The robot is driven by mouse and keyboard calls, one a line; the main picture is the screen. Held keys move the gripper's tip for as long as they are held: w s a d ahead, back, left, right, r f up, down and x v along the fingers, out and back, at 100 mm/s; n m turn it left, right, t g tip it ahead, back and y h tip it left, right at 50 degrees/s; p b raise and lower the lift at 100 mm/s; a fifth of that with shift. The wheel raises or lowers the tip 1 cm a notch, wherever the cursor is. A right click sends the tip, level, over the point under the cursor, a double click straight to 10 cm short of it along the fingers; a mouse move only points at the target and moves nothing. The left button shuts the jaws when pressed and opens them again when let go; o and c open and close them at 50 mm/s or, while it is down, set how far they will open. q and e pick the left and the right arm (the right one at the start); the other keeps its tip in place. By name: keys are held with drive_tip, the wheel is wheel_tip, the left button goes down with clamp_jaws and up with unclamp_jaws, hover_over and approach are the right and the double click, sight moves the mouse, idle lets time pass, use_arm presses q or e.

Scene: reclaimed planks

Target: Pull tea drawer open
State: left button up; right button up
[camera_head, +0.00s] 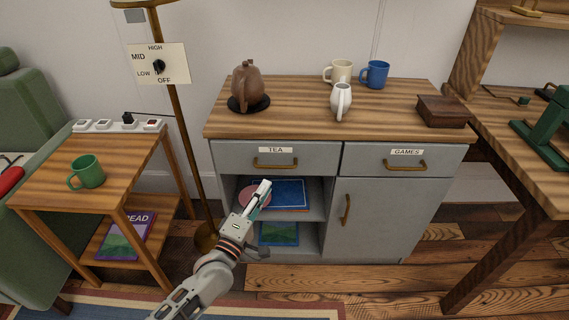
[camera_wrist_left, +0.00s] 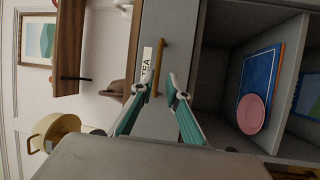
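The grey tea drawer (camera_head: 320,153) is shut in the upper left of the cabinet, under the label TEA (camera_head: 276,150). Its brass bar handle (camera_head: 275,164) is below the label; in the left wrist view the handle (camera_wrist_left: 159,66) shows just beyond my fingertips. My left gripper (camera_head: 262,190) is in front of the open shelf, below the handle in the picture. In the left wrist view my left gripper (camera_wrist_left: 157,86) has its two teal fingers apart, with nothing between them. The fingers appear clear of the handle. My right gripper is in no view.
The games drawer (camera_head: 360,158) and a cupboard door are to the right, both shut. A teapot (camera_head: 248,88), mugs, a white jug (camera_head: 341,101) and a wooden box (camera_head: 443,110) stand on top. A lamp pole (camera_head: 183,120) and side table stand left.

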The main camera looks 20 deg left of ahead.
sight(275, 167)
use_arm(q)
drive_tip(key=shift+n, duration=0.5)
drive_tip(key=x, duration=0.3)
drive_tip(key=b+x, duration=0.1)
drive_tip(key=x, duration=0.5)
drive_tip(key=shift+a+r, duration=0.2)
drive_tip(key=shift+a, duration=0.2)
clamp_jaws()
